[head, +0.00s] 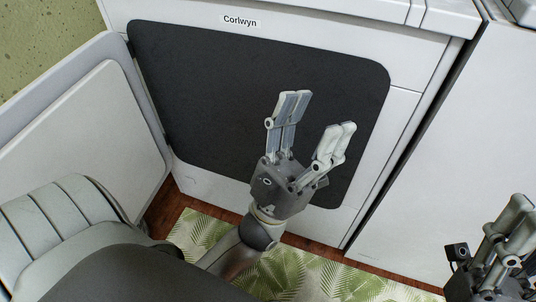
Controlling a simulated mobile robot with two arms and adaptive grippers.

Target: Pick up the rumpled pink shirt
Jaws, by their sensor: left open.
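No pink shirt shows in the head view. My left gripper (318,112) is open, with its two fingers apart and nothing between them. It is in front of the dark, rounded-corner opening (215,95) of a white appliance (415,55) labelled "Corlwyn". No contents can be made out in the dark area. My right gripper (516,225) is at the lower right, partly cut off by the picture edge. Its fingers overlap in this view, so I cannot tell whether it is open or shut.
The appliance's white door (85,135) stands open on the left. Another white unit (455,145) stands close on the right, with a narrow gap between. A green leaf-patterned mat (345,280) lies on the reddish-brown wood floor (165,207) in front.

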